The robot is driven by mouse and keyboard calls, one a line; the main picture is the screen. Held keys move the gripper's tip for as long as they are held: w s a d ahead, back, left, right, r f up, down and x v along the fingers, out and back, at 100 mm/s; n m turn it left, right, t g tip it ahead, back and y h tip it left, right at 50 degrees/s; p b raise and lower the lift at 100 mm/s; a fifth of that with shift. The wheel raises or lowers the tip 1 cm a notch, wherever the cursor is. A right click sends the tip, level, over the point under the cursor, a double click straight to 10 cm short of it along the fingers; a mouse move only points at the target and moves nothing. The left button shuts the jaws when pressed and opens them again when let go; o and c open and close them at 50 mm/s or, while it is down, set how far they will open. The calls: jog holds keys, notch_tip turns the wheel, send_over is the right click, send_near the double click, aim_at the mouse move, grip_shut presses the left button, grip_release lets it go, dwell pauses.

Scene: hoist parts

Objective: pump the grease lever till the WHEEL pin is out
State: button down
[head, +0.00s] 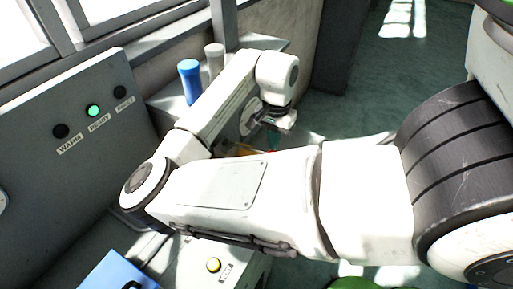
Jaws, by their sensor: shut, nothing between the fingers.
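My gripper (262,127) is at the far end of my white arm, pointing down beside a grey-white round part (249,118). It is small and dark here, and its fingers look shut with nothing held. I cannot tell whether it touches anything. Two upright handles, one blue (190,82) and one pale grey (214,58), stand on the ledge to its left. I cannot tell whether either is the grease lever. No WHEEL pin can be made out.
A grey panel (35,130) at left has a lit green lamp (94,111) between two dark ones. Green floor (375,105) lies open at the back right.

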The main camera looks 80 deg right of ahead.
jog(key=shift+w+d+f+b, duration=0.1)
jog(key=shift+w+f+b, duration=0.1)
jog(key=shift+f+b, duration=1.45)
jog(key=shift+w+f+b, duration=0.2)
jog(key=shift+f+b, duration=0.5)
jog(key=shift+f, duration=1.75)
jog(key=shift+r, duration=0.1)
jog(key=r+p, duration=0.7)
jog(key=r, duration=0.1)
jog(key=shift+s+p, duration=0.4)
